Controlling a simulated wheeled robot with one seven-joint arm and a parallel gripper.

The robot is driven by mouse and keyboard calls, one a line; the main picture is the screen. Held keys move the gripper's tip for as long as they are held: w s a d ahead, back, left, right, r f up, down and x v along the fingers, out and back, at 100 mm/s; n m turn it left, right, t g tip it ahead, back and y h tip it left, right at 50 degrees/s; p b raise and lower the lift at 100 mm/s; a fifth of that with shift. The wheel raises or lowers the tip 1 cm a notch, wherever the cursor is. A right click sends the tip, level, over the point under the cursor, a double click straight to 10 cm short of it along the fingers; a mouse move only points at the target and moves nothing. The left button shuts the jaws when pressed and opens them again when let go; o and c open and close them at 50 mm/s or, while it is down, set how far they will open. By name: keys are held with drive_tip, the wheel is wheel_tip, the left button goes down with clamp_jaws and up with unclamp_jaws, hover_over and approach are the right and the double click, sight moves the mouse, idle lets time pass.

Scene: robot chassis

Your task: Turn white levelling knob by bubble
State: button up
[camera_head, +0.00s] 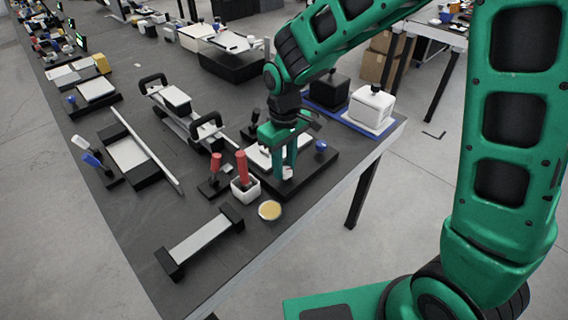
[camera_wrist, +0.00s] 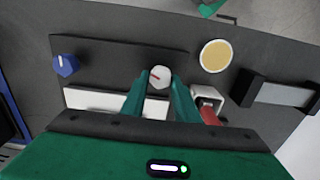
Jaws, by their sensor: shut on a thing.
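The white knob (camera_wrist: 159,76) with a red pointer line sits on a black base plate (camera_wrist: 110,52) in the wrist view. My gripper (camera_wrist: 160,86) reaches down over the plate, its two green fingers shut on the knob from both sides. In the head view my gripper (camera_head: 284,174) points down at the front of the plate, and part of the white knob (camera_head: 288,172) shows between the fingertips. A blue knob (camera_wrist: 65,65) stands at the plate's other end, also visible in the head view (camera_head: 320,146). I cannot make out a bubble clearly.
A round yellow-topped disc (camera_head: 269,210) and a white box (camera_head: 246,188) with a red handle (camera_head: 242,165) stand close to my gripper. A black-ended bar fixture (camera_head: 200,243) lies at the table's near edge. A white lidded container (camera_head: 371,106) stands behind at right.

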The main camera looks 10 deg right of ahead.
sight(285, 168)
drive_tip(key=shift+n, duration=1.4)
drive_tip(key=shift+w, duration=0.1)
drive_tip(key=o, duration=1.1)
drive_tip(key=shift+c, duration=0.2)
wheel_tip(285, 168, up, 11)
drive_tip(key=shift+f, duration=0.1)
